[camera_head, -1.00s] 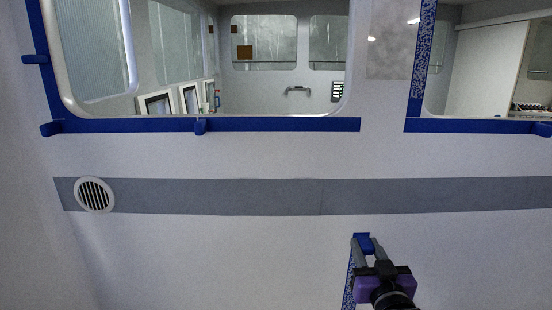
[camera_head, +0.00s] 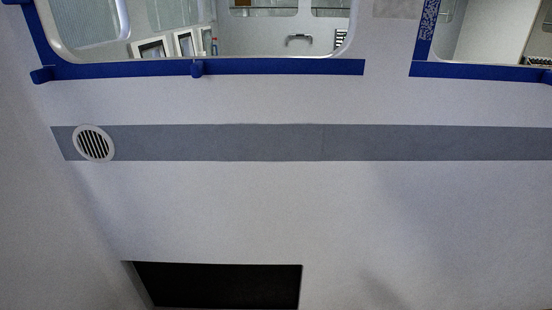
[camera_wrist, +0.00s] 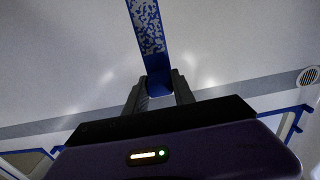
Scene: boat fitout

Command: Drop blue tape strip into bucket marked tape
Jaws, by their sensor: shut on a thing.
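My gripper (camera_wrist: 159,90) shows in the wrist view, shut on a blue tape strip (camera_wrist: 148,35). The strip runs from between the fingertips to the top edge of the picture, and one face has a speckled white pattern. The gripper and the held strip are out of the head view. No bucket marked tape shows in either view.
Blue tape (camera_head: 270,67) still edges the windows on the white wall, with folded tabs at places. A grey band (camera_head: 220,142) with a round vent (camera_head: 94,143) crosses the wall. A dark rectangular opening (camera_head: 220,285) is low on the wall. Window openings show a cabin beyond.

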